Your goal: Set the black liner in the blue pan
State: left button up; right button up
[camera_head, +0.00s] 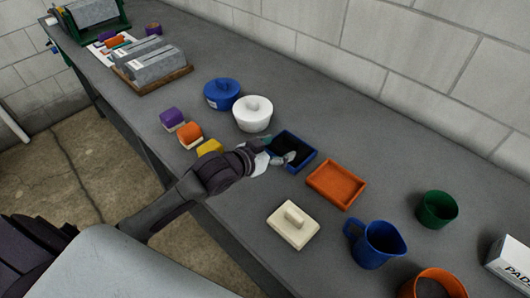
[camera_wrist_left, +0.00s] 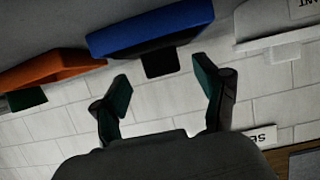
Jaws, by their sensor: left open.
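The blue pan (camera_head: 309,160) stands on the grey bench near the middle of the head view. The black liner (camera_head: 288,147) appears as a dark area inside its rim. My left gripper (camera_head: 274,152) is open at the pan's near left side and hides part of it. In the left wrist view, which looks inverted, the blue pan (camera_wrist_left: 140,32) is at top centre. A black block (camera_wrist_left: 160,62), seemingly part of the liner, projects from it between my open fingers (camera_wrist_left: 164,92), touching neither. My right gripper is not in view.
A yellow block (camera_head: 210,147) is left of my gripper. A cream lid-like block (camera_head: 293,225) and blue pitcher (camera_head: 376,245) stand nearer. Bench between them is clear.

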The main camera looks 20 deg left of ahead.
pick_arm(q)
jog(key=v, duration=0.6)
jog(key=shift+r, duration=0.1)
dwell(1.0)
